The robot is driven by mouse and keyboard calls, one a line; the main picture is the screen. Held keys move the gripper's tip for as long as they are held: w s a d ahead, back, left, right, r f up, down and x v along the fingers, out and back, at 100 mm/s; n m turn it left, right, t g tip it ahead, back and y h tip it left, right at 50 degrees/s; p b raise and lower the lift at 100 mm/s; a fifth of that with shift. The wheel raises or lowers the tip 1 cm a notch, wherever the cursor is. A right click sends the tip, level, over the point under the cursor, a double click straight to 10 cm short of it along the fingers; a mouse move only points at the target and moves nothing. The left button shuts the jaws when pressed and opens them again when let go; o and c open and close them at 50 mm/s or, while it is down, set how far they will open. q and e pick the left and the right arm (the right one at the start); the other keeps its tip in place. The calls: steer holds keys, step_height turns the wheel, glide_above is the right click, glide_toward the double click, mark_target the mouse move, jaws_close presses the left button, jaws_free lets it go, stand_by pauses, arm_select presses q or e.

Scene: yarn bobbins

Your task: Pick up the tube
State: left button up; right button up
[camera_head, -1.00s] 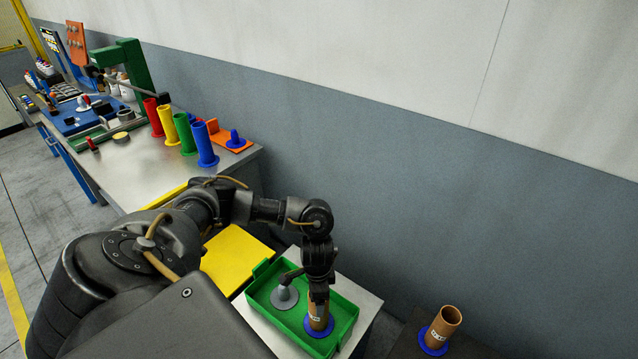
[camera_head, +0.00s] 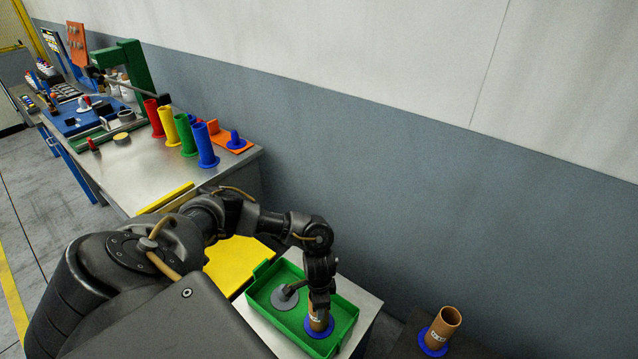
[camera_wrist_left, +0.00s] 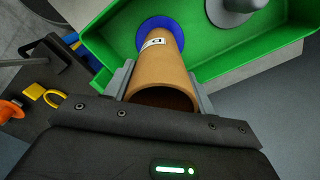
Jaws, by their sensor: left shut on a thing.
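A brown cardboard tube (camera_head: 317,319) stands on a blue round base (camera_head: 320,331) inside the green tray (camera_head: 353,310). In the left wrist view the tube (camera_wrist_left: 163,76) shows its open end toward the camera, with a white label on its side. My left gripper (camera_head: 319,300) reaches down from above and is shut on the tube's upper part; its fingers (camera_wrist_left: 163,88) lie on both sides of the tube. The tube still stands at its blue base (camera_wrist_left: 158,30) in the tray. My right gripper is not in view.
A grey cone-like holder (camera_head: 285,298) stands in the same tray. Another brown tube (camera_head: 444,325) stands on a blue base to the right. Red, yellow, green and blue tubes (camera_head: 205,146) stand on the metal workbench at the back left. A grey wall is behind.

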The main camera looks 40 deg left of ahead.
arm_select(q)
steer(key=shift+c, duration=1.2)
steer(key=shift+r, duration=0.1)
step_height(320, 180, up, 10)
steer(key=shift+p, duration=0.35)
